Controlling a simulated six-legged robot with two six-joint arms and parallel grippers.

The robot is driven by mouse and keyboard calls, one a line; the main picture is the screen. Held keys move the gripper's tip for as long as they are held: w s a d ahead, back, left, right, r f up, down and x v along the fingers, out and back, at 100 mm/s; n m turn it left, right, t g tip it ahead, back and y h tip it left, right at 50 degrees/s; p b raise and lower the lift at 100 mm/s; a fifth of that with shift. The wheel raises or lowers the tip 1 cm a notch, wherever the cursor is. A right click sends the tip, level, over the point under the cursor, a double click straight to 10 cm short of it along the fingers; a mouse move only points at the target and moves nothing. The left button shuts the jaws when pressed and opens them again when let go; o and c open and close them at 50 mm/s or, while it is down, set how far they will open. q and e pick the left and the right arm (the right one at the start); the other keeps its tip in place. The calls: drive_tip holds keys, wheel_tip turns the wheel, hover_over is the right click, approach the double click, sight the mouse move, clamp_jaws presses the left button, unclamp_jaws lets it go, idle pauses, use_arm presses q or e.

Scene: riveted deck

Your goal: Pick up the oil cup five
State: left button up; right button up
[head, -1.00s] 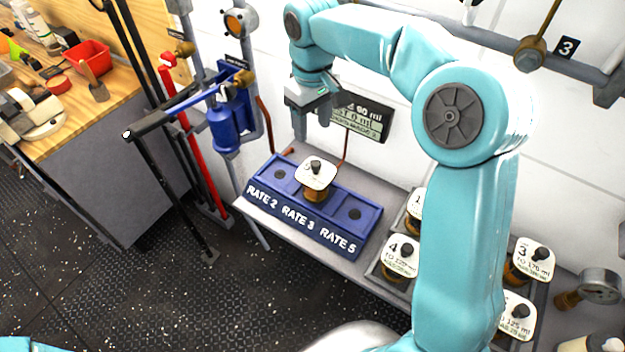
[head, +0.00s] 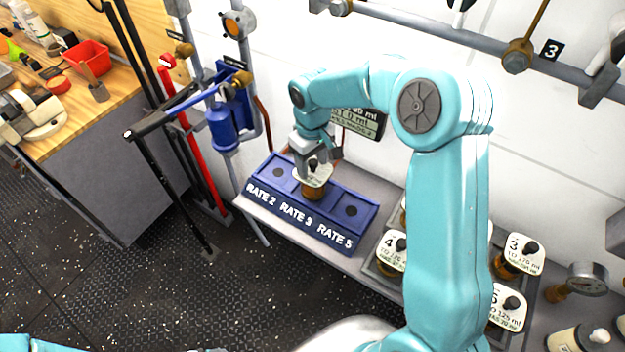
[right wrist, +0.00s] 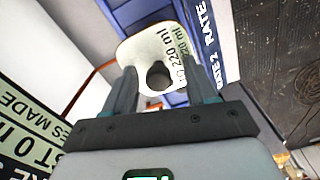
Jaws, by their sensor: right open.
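An oil cup (head: 313,186) with a white label plate, dark knob and amber body stands in the middle of the blue rack (head: 325,239), above RATE 3. Its plate (right wrist: 152,47) reads 220 ml in the right wrist view; I cannot read its number. My right gripper (head: 313,168) is low over this cup. In the right wrist view its fingers (right wrist: 160,88) are open, one on each side of the knob, with no clear grip. My left gripper is out of view.
Cups marked 4 (head: 391,250) and 3 (head: 518,255) stand in a tray to the right, partly behind my right arm. A blue pump (head: 225,128) stands left of the rack.

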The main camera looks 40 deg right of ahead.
drive_tip(key=shift+s+r, duration=0.1)
drive_tip(key=shift+s, duration=0.05)
drive_tip(key=shift+c, duration=0.7)
drive_tip(key=shift+s, duration=0.1)
drive_tip(key=c, duration=0.5)
clamp_jaws()
